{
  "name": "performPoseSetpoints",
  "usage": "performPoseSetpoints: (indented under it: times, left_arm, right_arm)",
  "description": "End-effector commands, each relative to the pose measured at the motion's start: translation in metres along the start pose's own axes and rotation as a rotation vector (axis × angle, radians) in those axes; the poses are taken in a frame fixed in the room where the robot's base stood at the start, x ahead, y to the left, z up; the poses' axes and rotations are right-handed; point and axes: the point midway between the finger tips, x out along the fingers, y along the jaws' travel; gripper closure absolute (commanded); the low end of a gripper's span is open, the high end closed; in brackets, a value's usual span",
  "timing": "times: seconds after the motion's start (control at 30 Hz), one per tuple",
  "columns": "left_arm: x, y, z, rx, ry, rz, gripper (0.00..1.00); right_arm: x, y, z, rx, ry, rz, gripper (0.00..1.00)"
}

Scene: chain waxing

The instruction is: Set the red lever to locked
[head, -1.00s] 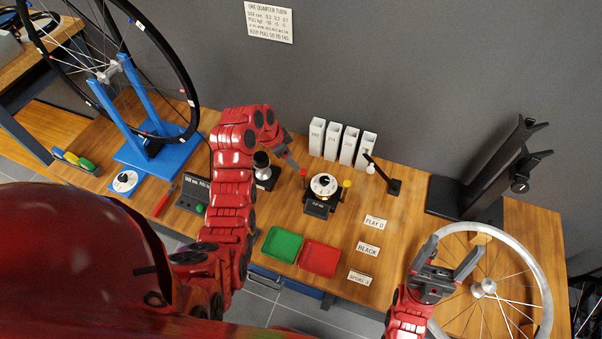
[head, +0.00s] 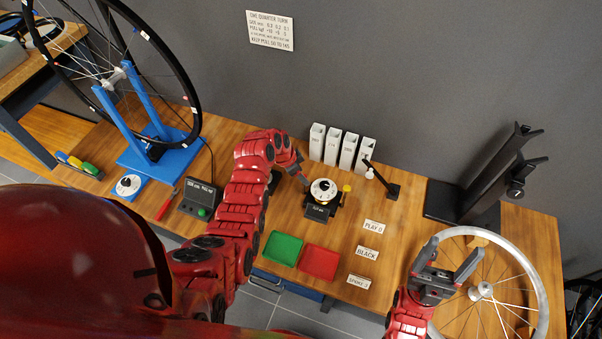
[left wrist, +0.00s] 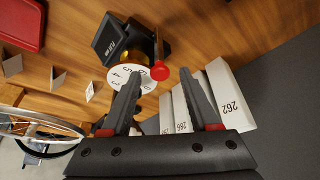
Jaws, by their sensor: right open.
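The red lever shows in the left wrist view as a red ball knob (left wrist: 158,73) on a short red stem. It is fixed to the side of a black device (left wrist: 112,36) with a white numbered dial (left wrist: 120,77). In the head view the device's dial (head: 323,190) is plain, but the lever is hidden by my left gripper (head: 303,181). In the left wrist view my left gripper (left wrist: 160,76) is open, its fingertips on either side of the red knob; contact cannot be told. My right gripper (head: 447,268) is open and empty over the spoked wheel.
Green (head: 283,249) and red (head: 319,262) trays lie in front. A spoked wheel (head: 543,300) lies at the right.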

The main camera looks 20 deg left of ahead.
Motion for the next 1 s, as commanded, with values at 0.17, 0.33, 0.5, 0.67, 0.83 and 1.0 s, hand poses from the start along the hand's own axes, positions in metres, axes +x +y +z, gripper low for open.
performPoseSetpoints:
  times: [0.17,0.33,0.5,0.67,0.83,1.0]
  left_arm:
    - [-0.0001,0.0001,0.0001,0.0,0.0,0.0,0.69]
    - [0.0,0.0002,0.0002,0.0,0.0,0.001,1.0]
    - [0.0,0.0003,0.0002,0.0,0.0,0.001,1.0]
    - [0.0,0.0003,0.0003,0.0,0.0,0.001,1.0]
    - [0.0001,0.0004,0.0003,0.0,-0.001,0.002,1.0]
    - [0.0002,0.0005,0.0004,-0.001,-0.001,0.002,1.0]
  right_arm:
    - [0.0,0.0,0.0,0.0,0.0,0.0,0.26]
    - [0.0,0.0,0.0,0.0,0.0,0.0,0.26]
    - [0.0,0.0,0.0,0.0,0.0,0.0,0.26]
    - [0.0,0.0,0.0,0.0,0.0,0.0,0.26]
    - [0.0,0.0,0.0,0.0,0.0,0.0,0.26]
    - [0.0,0.0,0.0,0.0,0.0,0.0,0.26]
